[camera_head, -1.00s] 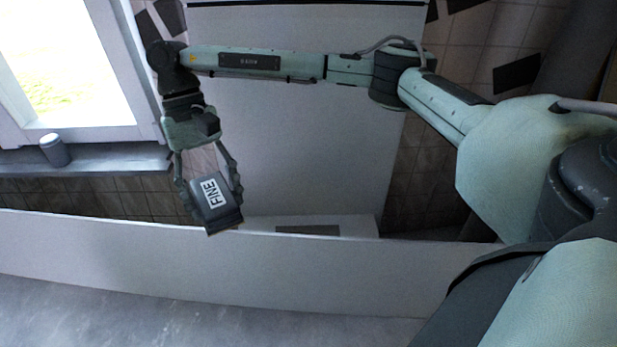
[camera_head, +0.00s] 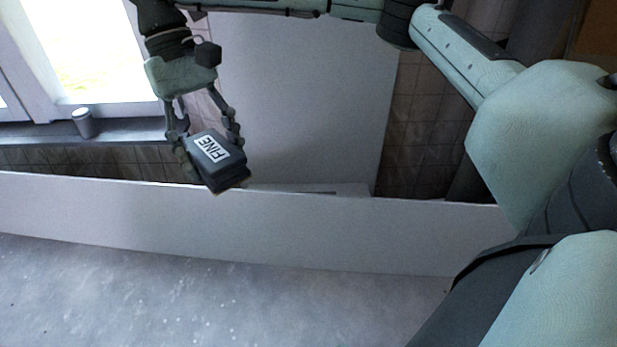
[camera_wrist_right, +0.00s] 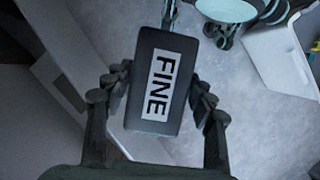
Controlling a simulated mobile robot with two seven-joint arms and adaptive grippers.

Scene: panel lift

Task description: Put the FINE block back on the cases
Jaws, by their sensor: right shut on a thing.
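The FINE block (camera_head: 218,164) is dark grey with a white label reading FINE. In the head view it is left of centre, held in the air and tilted. My right gripper (camera_head: 208,142) is shut on it, one finger on each side. In the right wrist view the block (camera_wrist_right: 158,82) fills the middle between the fingers of the right gripper (camera_wrist_right: 158,98), label facing the camera. My left gripper is not in view. I cannot make out the cases for certain in these frames.
A long white panel (camera_head: 300,236) stands across the view below the block. A large pale panel (camera_head: 300,100) stands behind the arm. A small grey can (camera_head: 83,122) stands on the window sill (camera_head: 40,132) at left. The grey floor (camera_head: 200,300) in front is clear.

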